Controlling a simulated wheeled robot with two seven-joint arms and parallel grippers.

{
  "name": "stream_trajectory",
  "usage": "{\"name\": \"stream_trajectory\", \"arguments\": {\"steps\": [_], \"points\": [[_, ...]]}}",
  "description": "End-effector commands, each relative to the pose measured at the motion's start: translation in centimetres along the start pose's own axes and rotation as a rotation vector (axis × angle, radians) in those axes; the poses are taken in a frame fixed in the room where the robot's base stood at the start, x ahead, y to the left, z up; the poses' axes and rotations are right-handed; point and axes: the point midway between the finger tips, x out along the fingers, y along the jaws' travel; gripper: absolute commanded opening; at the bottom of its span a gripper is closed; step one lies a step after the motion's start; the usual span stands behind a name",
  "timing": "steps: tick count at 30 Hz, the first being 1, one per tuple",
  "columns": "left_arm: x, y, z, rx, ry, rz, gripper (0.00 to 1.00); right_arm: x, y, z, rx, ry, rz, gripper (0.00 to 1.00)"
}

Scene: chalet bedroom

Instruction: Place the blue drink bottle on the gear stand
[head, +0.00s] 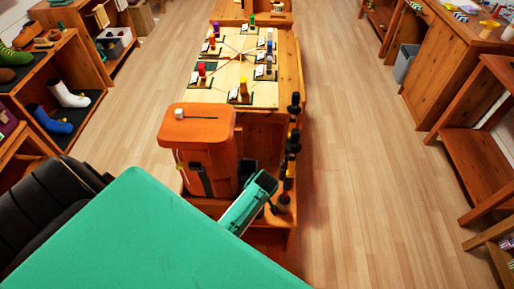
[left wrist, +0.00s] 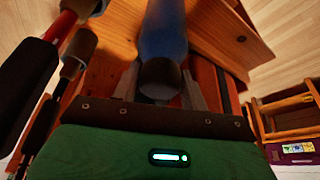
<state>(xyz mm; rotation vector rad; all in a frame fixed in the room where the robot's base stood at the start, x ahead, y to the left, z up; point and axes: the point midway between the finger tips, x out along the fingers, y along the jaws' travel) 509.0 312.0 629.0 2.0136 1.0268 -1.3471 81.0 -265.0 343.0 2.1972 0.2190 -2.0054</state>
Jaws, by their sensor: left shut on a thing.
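The blue drink bottle (left wrist: 165,35), with a dark round end (left wrist: 160,78), is in the left wrist view. It lies between the grey fingers of my left gripper (left wrist: 160,92), which is shut on it. In the head view my left gripper (head: 266,187) is low in the middle, just right of the orange backpack; the bottle cannot be made out there. A wooden stand (head: 262,145), which looks like the gear stand, holds the backpack and dark-handled poles. The gripper is close beside the poles. My right gripper is not in view.
The orange backpack (head: 197,150) and the poles (head: 292,150) crowd the gripper. Behind them is a wooden table (head: 288,75) with a board of several coloured pieces. Shelves with boots (head: 68,95) stand left. The floor (head: 360,150) to the right is clear.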

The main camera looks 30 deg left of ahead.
Motion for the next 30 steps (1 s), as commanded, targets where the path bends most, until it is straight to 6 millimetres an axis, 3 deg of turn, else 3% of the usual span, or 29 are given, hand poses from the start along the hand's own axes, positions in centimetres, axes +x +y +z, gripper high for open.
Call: {"name": "stream_trajectory", "arguments": {"steps": [9,10,13,23,30], "points": [[0.9,0.0,0.3,-0.001,0.001,0.001,0.0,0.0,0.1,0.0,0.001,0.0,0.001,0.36],[0.9,0.0,0.4,-0.001,0.0,0.0,0.48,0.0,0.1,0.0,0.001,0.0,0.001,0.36],[0.9,0.0,0.4,0.0,0.0,0.0,0.68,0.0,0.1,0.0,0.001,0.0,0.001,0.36],[0.7,0.0,0.4,0.0,0.0,0.001,0.68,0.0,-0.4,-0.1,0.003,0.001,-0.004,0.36],[-2.1,0.0,0.4,-0.002,0.001,0.002,0.68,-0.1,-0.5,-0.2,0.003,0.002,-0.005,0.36]]}}
